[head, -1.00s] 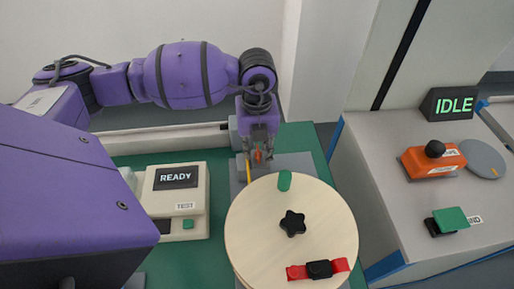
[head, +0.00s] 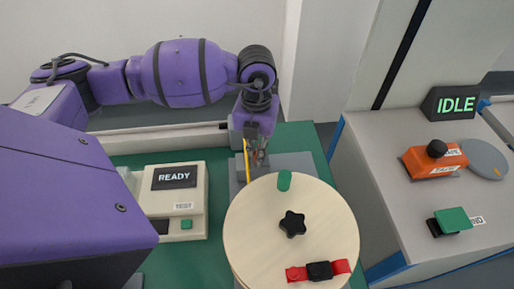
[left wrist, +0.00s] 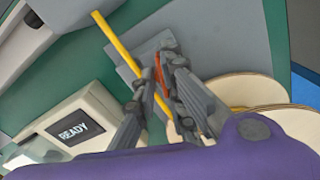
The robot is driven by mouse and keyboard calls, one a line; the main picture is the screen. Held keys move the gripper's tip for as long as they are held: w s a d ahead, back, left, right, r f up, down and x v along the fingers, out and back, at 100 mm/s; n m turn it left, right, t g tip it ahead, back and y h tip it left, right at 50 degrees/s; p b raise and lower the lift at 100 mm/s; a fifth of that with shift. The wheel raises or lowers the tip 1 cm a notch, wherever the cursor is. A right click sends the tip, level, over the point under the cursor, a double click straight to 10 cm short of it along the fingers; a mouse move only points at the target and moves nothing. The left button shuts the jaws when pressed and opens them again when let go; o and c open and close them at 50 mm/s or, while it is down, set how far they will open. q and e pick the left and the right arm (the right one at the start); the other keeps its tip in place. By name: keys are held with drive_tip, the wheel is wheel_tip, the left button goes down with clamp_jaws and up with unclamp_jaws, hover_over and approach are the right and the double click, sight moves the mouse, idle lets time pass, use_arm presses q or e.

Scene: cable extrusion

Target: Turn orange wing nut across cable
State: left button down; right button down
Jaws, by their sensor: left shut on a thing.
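The orange wing nut (left wrist: 161,80) shows as a narrow orange piece between the fingers of my left gripper (left wrist: 155,88) in the left wrist view. My left gripper (head: 257,155) is shut on it, behind the wooden reel in the head view. The yellow cable (left wrist: 118,42) runs diagonally up to the nut, and a short piece shows beyond the fingers. In the head view the cable (head: 246,160) shows just left of the fingers. The fingers hide most of the nut. My right gripper is not in view.
The wooden reel (head: 255,225) with a black star knob (head: 293,224) and red strap (head: 340,267) stands close in front of the gripper. A tester (head: 193,203) reading READY is at left. A side bench (head: 390,150) holds an orange block (head: 435,160) and an IDLE display (head: 450,104).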

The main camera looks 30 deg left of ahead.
use_arm(q)
drive_tip(key=m+b, duration=0.1)
drive_tip(key=m, duration=0.2)
drive_tip(key=shift+w+m, duration=0.1)
drive_tip(key=shift+m, duration=0.3)
drive_tip(key=m+b, duration=0.1)
drive_tip(key=m, duration=0.2)
drive_tip(key=shift+m, duration=0.3)
drive_tip(key=m+b, duration=0.1)
drive_tip(key=m, duration=0.1)
drive_tip(key=shift+w+m+b, duration=0.1)
drive_tip(key=shift+m+b, duration=0.2)
drive_tip(key=shift+m, duration=0.1)
drive_tip(key=m+b, duration=0.1)
drive_tip(key=m, duration=0.1)
drive_tip(key=shift+m, duration=0.4)
drive_tip(key=shift+m+b, duration=0.45)
drive_tip(key=shift+m, duration=0.15)
drive_tip(key=shift+r, duration=0.1)
drive_tip(key=c, duration=1.8)
unclamp_jaws()
